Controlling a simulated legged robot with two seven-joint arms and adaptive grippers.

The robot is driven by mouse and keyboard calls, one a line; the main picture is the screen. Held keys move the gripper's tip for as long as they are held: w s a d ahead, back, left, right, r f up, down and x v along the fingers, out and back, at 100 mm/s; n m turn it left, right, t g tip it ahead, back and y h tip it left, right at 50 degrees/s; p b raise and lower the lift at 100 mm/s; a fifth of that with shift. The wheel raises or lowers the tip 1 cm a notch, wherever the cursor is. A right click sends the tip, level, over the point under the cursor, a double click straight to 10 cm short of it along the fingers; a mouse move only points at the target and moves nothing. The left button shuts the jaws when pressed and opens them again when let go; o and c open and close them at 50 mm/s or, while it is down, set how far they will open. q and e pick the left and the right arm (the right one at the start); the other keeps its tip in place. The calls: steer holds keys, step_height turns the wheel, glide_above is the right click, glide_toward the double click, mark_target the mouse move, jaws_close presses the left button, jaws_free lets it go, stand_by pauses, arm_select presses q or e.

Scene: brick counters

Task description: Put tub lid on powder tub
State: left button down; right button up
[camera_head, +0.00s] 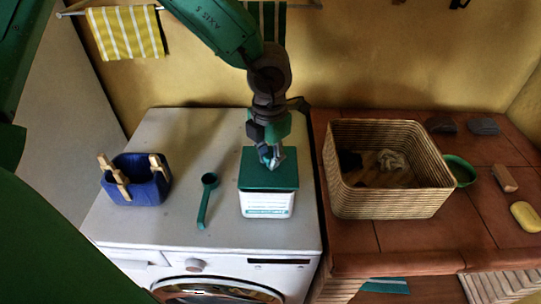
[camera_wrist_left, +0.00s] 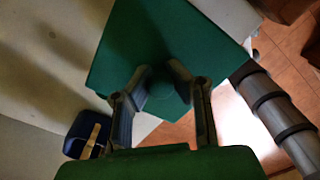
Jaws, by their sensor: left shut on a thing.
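The powder tub (camera_head: 267,207) is white with a printed label and stands upright on top of the white washing machine. The green square tub lid (camera_head: 255,178) lies over the top of the tub in the head view. The lid (camera_wrist_left: 190,38) fills the upper middle of the left wrist view and hides the tub's rim there. My left gripper (camera_head: 271,158) comes down from above and is shut on the lid's round green knob (camera_wrist_left: 163,92), one finger on each side. Whether the lid is fully seated I cannot tell. My right gripper is not in view.
A green scoop (camera_head: 205,200) lies left of the tub. A blue basket with clothes pegs (camera_head: 140,190) stands farther left. A woven laundry basket (camera_head: 385,205) stands on the tiled counter at right, with a yellow soap (camera_head: 525,216) beyond it.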

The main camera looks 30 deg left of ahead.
arm_select(q)
steer(key=shift+d, duration=0.5)
steer(key=shift+d+f, duration=0.1)
steer(key=shift+f, duration=0.4)
steer(key=c, duration=1.5)
jaws_free()
steer(key=shift+a, duration=0.25)
steer(key=shift+c, duration=0.2)
steer(key=shift+o, duration=0.5)
steer(key=shift+a, duration=0.25)
steer(key=o, duration=0.4)
steer(key=shift+d, duration=0.4)
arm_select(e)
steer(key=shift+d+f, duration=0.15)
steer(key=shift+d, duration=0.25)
